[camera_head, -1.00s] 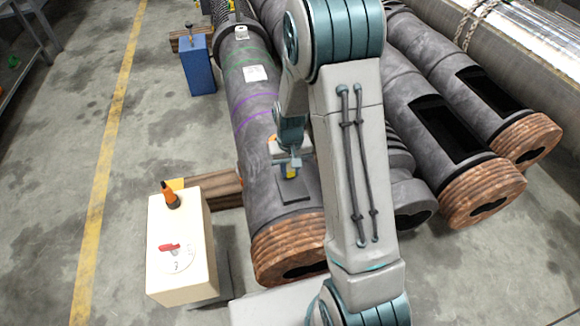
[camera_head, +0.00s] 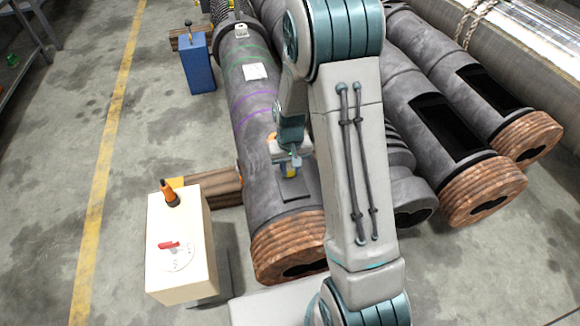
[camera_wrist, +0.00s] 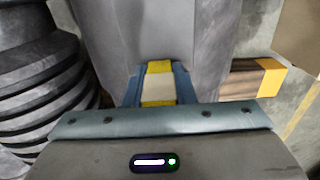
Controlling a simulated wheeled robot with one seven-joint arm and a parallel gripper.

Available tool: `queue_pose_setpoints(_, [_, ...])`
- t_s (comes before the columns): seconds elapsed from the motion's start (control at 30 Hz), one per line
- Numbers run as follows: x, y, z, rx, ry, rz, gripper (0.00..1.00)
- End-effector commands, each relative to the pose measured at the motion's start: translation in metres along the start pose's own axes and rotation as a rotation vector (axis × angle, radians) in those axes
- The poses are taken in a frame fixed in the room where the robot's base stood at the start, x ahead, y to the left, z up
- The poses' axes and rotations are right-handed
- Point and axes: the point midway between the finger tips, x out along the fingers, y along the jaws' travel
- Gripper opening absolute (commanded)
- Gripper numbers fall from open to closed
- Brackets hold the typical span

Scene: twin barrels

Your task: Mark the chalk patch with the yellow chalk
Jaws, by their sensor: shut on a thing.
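My gripper (camera_head: 291,167) is over the near end of the grey barrel (camera_head: 258,130), partly behind my own arm. It is shut on the yellow chalk (camera_head: 291,171). In the wrist view the chalk (camera_wrist: 159,68) shows yellow ends and a pale middle between the two blue fingers, with the grey barrel (camera_wrist: 150,25) behind it. A dark square patch (camera_head: 296,195) lies on the barrel just below the chalk. I cannot tell whether the chalk touches it. A white square (camera_head: 256,72) lies farther up the barrel, near green and purple lines.
A cream box (camera_head: 180,270) with a red switch and an orange-topped tool stands left of the barrel's near end. A blue box (camera_head: 197,65) stands farther back. Timber (camera_head: 222,188) supports the barrel. More barrels (camera_head: 465,190) lie to the right. Floor at left is clear.

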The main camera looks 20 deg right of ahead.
Motion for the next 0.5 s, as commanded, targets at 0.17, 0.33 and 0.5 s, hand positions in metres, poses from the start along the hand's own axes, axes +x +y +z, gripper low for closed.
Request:
queue_pose_setpoints(0.17, [0.0034, 0.0000, 0.0000, 0.000, 0.000, 0.000, 0.00])
queue_pose_setpoints(0.33, [0.0059, 0.0000, 0.0000, 0.000, 0.000, 0.000, 0.00])
queue_pose_setpoints(0.5, [0.0051, 0.0000, 0.0010, 0.000, 0.000, 0.000, 0.00])
